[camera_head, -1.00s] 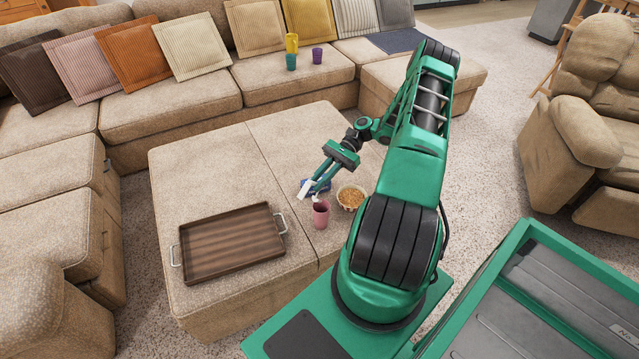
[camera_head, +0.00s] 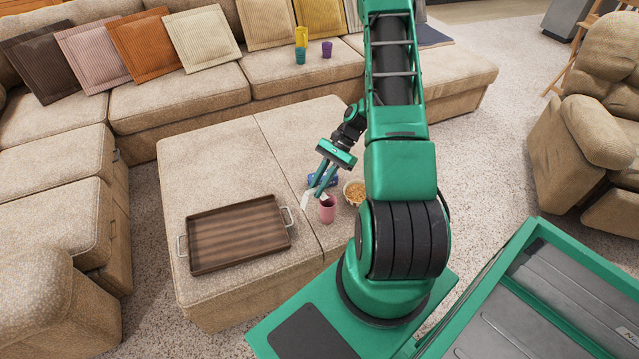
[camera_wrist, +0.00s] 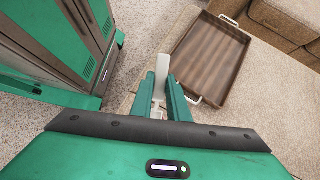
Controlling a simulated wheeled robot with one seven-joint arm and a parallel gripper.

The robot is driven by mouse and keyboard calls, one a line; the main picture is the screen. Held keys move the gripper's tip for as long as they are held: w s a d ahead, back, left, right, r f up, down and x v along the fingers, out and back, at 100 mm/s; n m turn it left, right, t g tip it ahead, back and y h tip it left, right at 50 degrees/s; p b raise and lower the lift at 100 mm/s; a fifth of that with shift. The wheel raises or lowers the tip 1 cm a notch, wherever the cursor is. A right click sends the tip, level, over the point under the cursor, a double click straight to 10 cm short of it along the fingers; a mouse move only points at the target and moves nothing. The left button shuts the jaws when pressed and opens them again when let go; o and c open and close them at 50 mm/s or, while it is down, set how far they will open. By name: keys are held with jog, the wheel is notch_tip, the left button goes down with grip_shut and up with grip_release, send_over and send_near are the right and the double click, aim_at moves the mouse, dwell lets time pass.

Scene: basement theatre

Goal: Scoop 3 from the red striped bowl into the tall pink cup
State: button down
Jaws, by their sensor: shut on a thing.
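My gripper (camera_head: 317,188) is shut on a white scoop (camera_head: 307,201), above the ottoman and just left of the tall pink cup (camera_head: 327,212). In the wrist view, the scoop's pale flat part (camera_wrist: 162,70) sticks out between the two green fingers (camera_wrist: 164,95). Whether the scoop holds anything cannot be seen. The pink cup stands upright near the ottoman's front edge; its inside looks dark. The bowl (camera_head: 349,197) stands to the right of the cup, with orange-brown bits in it. My arm hides its right part, and its stripes are barely visible.
A brown wooden tray (camera_head: 190,217) with metal handles lies on the ottoman (camera_head: 215,160), left of the cup. A blue object (camera_head: 330,181) lies behind the cup. Yellow (camera_head: 301,37), teal (camera_head: 300,57) and purple (camera_head: 327,49) cups are on the sofa. The ottoman's back left is clear.

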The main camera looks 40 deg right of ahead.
aim_at(306, 193)
jog(key=a+h, duration=0.2)
jog(key=a+f+h, duration=0.1)
jog(key=h, duration=0.1)
jog(key=shift+s+a+f, duration=0.2)
jog(key=shift+a, duration=0.15)
jog(key=shift+r, duration=0.1)
jog(key=shift+a+r+h, duration=0.2)
jog(key=shift+a+r, duration=0.1)
jog(key=shift+r, duration=0.4)
jog(key=shift+a+r+h, duration=0.2)
jog(key=shift+a+r, duration=0.05)
jog(key=shift+r, duration=0.45)
